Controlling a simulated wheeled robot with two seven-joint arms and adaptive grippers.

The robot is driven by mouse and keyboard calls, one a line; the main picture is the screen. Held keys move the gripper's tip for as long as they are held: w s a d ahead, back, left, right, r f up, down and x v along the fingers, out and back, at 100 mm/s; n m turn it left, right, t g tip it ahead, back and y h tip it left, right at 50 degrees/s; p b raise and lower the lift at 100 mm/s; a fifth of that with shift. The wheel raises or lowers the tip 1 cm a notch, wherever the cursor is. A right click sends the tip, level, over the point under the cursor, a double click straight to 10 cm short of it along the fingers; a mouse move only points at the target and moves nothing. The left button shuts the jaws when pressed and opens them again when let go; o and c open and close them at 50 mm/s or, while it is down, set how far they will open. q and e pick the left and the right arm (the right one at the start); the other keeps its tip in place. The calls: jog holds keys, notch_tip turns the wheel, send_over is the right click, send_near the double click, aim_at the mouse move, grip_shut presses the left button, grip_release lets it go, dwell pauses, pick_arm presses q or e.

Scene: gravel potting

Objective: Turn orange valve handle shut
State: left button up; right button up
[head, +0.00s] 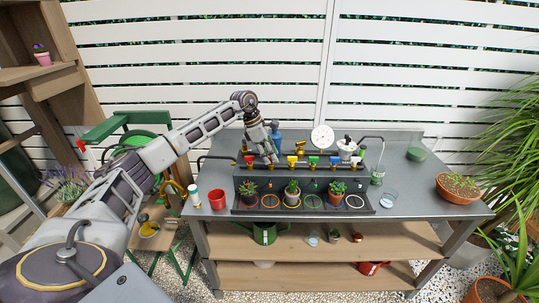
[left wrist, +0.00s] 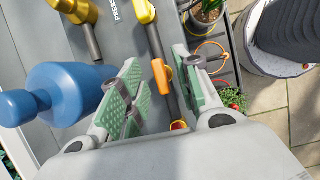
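The orange valve handle (left wrist: 163,76) shows in the left wrist view, on a dark pipe between a yellow handle (left wrist: 145,11) and a red one (left wrist: 179,126). Its long side lies roughly along the pipe. My left gripper (left wrist: 160,86) is open, with one green-padded finger on each side of the orange handle; I see gaps between pads and handle. In the head view my left gripper (head: 272,156) is over the valve row between the red handle (head: 249,159) and the yellow handle (head: 292,160), and it hides the orange handle. My right gripper is out of view.
A blue bottle (left wrist: 65,95) stands close beside the left finger. Green (head: 313,160) and blue (head: 334,160) handles continue the row. Potted plants (head: 292,195) stand on rings in front of it.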

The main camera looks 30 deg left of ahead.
pick_arm(q)
jog(key=v, duration=1.2)
jog(key=shift+d, duration=0.1)
dwell(0.6)
